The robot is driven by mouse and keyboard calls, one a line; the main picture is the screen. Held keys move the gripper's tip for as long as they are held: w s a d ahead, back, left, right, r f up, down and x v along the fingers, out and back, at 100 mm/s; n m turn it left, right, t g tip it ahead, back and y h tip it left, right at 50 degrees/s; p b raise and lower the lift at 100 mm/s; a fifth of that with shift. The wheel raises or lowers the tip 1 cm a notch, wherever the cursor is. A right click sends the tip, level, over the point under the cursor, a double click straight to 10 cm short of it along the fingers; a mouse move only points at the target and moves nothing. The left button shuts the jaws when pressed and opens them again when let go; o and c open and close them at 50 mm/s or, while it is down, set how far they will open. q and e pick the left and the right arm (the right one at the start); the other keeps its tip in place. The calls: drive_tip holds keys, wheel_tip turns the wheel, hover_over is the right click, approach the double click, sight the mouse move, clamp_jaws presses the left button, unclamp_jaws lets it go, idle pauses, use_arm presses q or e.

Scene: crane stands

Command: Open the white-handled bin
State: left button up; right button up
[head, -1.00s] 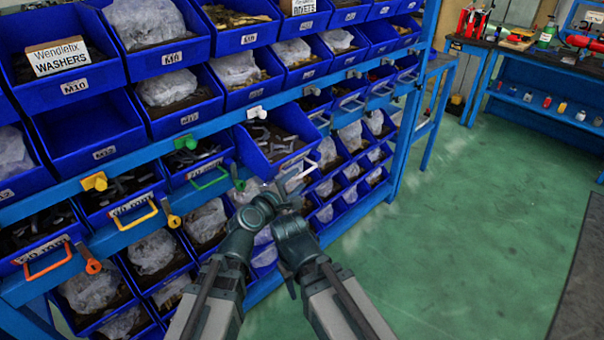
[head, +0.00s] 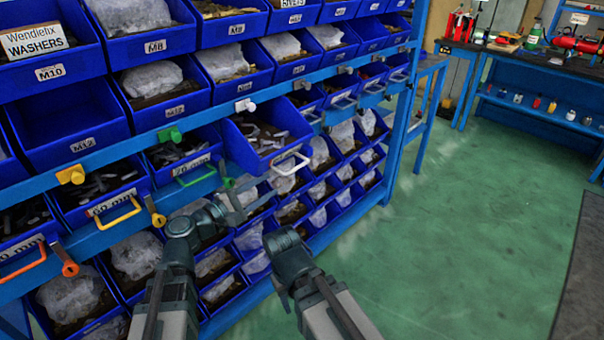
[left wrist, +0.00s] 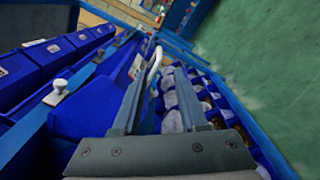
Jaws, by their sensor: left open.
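The white-handled bin (head: 262,135) is a blue bin on the middle rail of the rack. It sticks out past its neighbours and tips forward, with dark parts inside. Its white handle (head: 290,163) is on the front. My left gripper (head: 242,206) is open and empty, below and left of the handle and apart from it in the head view. In the left wrist view the handle (left wrist: 155,62) shows beyond and between the open fingers. My right arm's wrist (head: 290,258) is low in the head view; its jaws cannot be made out.
A white knob (head: 245,105) sits on the rail above the bin. The green-handled bin (head: 185,160) is to the left, with yellow and orange handles farther left. Bagged bins fill the rows below. Green floor (head: 470,230) to the right is clear.

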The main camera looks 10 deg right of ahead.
sight(303, 164)
use_arm(q)
drive_tip(key=x, duration=1.3)
drive_tip(key=shift+w+d, duration=0.2)
drive_tip(key=shift+d, duration=0.1)
drive_tip(key=shift+c, duration=0.2)
drive_tip(key=shift+r, duration=0.1)
clamp_jaws()
drive_tip(key=shift+s, duration=0.2)
idle(0.6)
